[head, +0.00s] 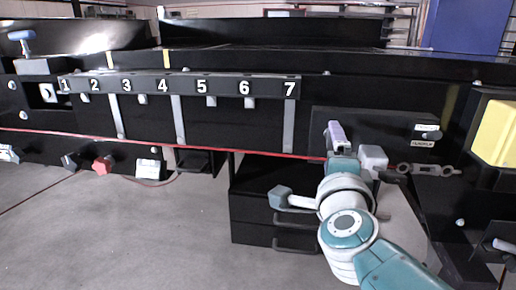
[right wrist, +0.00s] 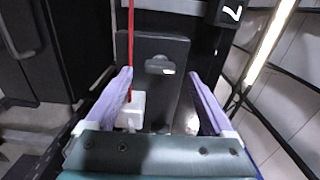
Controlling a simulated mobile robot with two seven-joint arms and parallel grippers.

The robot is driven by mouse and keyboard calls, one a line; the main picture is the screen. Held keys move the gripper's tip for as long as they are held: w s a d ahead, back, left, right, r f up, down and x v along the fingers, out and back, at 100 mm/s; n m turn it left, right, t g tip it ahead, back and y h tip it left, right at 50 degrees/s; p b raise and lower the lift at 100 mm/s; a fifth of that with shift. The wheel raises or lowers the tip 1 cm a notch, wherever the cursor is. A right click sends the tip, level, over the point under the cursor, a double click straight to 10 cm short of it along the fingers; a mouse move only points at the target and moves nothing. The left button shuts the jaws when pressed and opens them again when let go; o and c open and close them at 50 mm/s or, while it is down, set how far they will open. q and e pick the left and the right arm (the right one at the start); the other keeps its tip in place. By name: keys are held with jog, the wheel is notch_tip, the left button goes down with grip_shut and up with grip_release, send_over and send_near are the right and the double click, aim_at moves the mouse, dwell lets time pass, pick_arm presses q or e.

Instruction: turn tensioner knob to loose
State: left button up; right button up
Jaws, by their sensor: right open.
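My right gripper (head: 339,140) is in front of the dark panel right of the number 7 slot, in the head view. In the right wrist view its two lavender fingers (right wrist: 163,95) are wide apart, with nothing gripped. A dark plate with a white mark (right wrist: 160,66) shows beyond and between the fingers. A white block (right wrist: 131,109) sits close to the left finger. I cannot tell for sure which part is the tensioner knob. A red knob (head: 103,165) stands at the lower left in the head view, far from my gripper. My left gripper is not in view.
A number strip (head: 180,85) runs along the black conveyor frame. A red cord (head: 200,149) crosses below it. Black drawers (head: 262,190) stand under the frame. A yellow panel (head: 496,133) is at the right, and a grey link (head: 430,169) lies right of my gripper. The floor at left is clear.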

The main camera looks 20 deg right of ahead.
jog(key=v, duration=0.5)
jog(key=shift+s+a, duration=0.15)
jog(key=shift+s, duration=0.15)
